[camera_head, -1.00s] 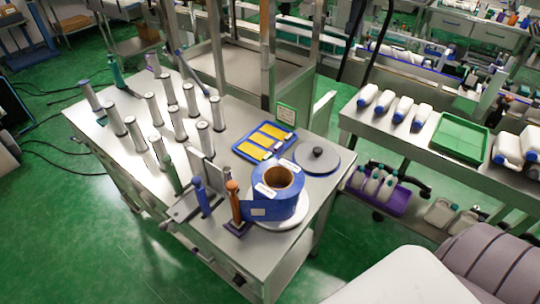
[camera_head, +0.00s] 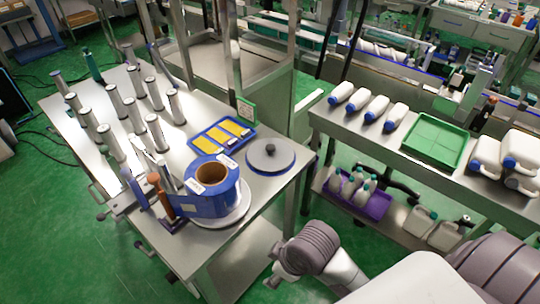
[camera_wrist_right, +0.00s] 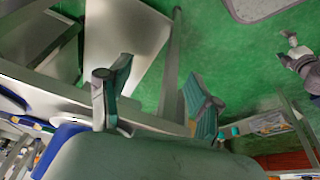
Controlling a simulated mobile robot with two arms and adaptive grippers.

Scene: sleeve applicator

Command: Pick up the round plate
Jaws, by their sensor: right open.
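A grey round plate with a black knob (camera_head: 284,161) lies flat near the right edge of the metal table (camera_head: 262,203) in the head view. My right arm shows at the lower right, and its gripper (camera_head: 275,267) is low, beyond the table's right edge and apart from the plate. In the right wrist view the two fingers of this gripper (camera_wrist_right: 155,98) are spread with nothing between them. I cannot surely make out the grey plate in the wrist view. My left gripper is not in view.
A blue roll (camera_head: 213,192) stands on a white disc left of the plate. A blue tray (camera_head: 194,146) with yellow pieces lies behind. Several silver cylinders stand farther left. A side bench (camera_head: 391,143) holds white bottles and a green tray (camera_head: 462,147).

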